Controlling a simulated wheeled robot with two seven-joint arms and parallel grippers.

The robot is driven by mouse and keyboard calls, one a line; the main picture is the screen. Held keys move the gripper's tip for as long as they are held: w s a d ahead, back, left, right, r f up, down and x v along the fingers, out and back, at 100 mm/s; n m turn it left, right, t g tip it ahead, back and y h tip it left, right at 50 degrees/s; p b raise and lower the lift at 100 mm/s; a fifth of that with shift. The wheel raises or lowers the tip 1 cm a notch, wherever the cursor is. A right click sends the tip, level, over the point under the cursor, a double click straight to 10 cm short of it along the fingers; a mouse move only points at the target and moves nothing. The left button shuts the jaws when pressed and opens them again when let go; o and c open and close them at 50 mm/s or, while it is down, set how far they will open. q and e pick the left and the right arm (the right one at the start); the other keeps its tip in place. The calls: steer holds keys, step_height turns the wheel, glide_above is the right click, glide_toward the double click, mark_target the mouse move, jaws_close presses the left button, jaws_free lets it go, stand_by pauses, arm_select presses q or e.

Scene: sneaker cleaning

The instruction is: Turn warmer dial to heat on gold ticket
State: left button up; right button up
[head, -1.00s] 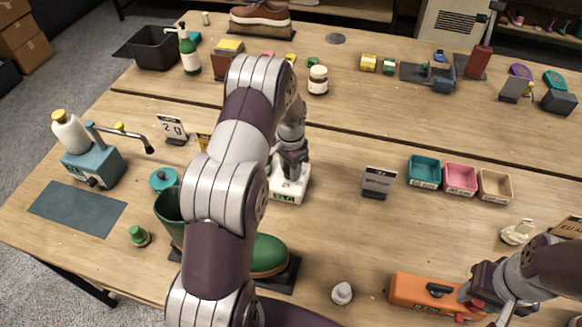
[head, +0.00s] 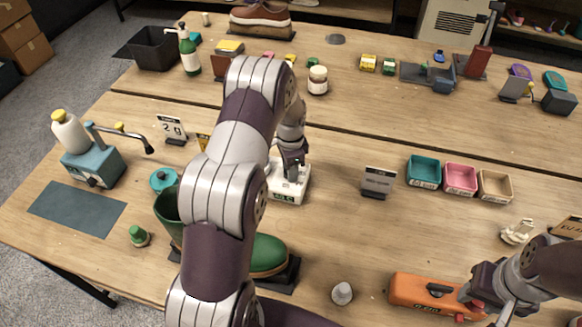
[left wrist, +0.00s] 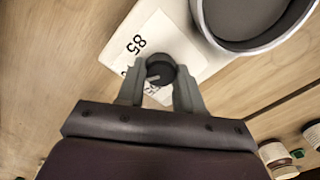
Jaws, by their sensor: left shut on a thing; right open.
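The warmer (head: 283,194) is a small white box on the table, partly hidden behind my left arm in the head view. In the left wrist view the white warmer top (left wrist: 150,27) carries a dark round dial (left wrist: 160,66), printed numbers including 85, and a round grey well (left wrist: 245,18). My left gripper (left wrist: 160,84) is shut on the dial, one finger on each side. In the head view my left gripper (head: 293,172) points down onto the warmer. A small yellow card (head: 203,141) shows beside my arm; I cannot tell whether it is the gold ticket. My right gripper (head: 485,299) is open beside an orange box.
The orange box (head: 408,291) lies at the front right. A dark sign (head: 378,182) and teal (head: 424,171), pink (head: 460,178) and tan (head: 495,185) trays stand right of the warmer. A green boot (head: 268,255) is in front. The table between warmer and sign is clear.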

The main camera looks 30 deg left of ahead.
arm_select(q)
steer(key=shift+a+r, duration=0.1)
steer(key=shift+r, duration=0.05)
steer(key=o, duration=1)
steer(key=shift+o, duration=0.2)
steer(key=shift+s+a, duration=0.1)
steer(key=shift+s, duration=0.05)
steer(key=shift+r, duration=0.3)
step_height(320, 180, up, 12)
steer(key=b, duration=0.2)
